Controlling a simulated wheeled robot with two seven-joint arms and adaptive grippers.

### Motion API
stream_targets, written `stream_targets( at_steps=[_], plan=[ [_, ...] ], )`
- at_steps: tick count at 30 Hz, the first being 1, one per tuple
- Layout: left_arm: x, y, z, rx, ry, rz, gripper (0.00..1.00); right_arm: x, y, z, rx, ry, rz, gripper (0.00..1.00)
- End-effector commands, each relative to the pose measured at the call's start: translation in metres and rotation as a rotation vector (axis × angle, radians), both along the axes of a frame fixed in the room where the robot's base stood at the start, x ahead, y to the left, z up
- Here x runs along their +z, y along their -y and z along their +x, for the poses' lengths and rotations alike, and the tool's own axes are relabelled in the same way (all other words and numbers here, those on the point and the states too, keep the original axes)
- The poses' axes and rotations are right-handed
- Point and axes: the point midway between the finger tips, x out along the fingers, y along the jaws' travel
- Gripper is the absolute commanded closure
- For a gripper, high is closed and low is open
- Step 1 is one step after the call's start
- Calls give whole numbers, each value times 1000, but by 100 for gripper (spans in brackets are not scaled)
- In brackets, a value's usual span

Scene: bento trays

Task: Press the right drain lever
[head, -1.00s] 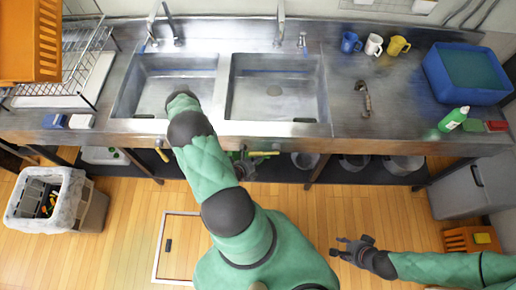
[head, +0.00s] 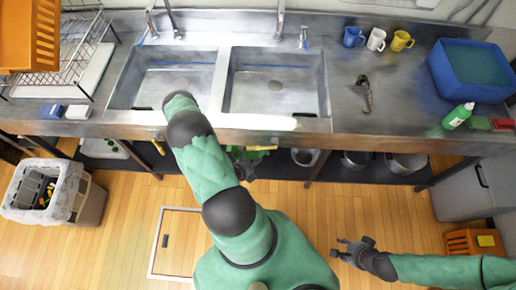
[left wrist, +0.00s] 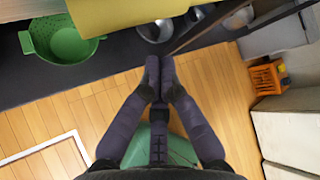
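The right drain lever, with a yellow handle (head: 262,148), sticks out below the counter front under the right sink (head: 275,84). A broad yellow surface (left wrist: 125,14), apparently its handle seen close up, fills the top of the left wrist view. My left gripper (left wrist: 159,62) has its fingertips together with nothing visible between them, just below that surface in the picture. Whether they touch it I cannot tell. My right gripper (head: 336,247) is open and empty over the floor, away from the counter.
The left lever's yellow handle (head: 158,147) is under the left sink (head: 170,80). A green colander (left wrist: 62,38) and metal pots (head: 355,161) are on the shelf below. A bin (head: 85,200) stands left; an orange crate (head: 462,243) lies right.

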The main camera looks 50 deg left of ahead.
Motion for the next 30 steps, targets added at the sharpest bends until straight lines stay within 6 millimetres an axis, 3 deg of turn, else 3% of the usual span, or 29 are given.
stream_targets(
  at_steps=[3,12,30],
  plan=[
    [26,7,-14,5,0,3,100,10,0,1,1,3,0,60],
    [59,26,-38,4,1,3,100,16,0,1,1,3,0,60],
    [66,31,-43,1,1,3,100,17,0,1,2,2,0,60]
  ],
)
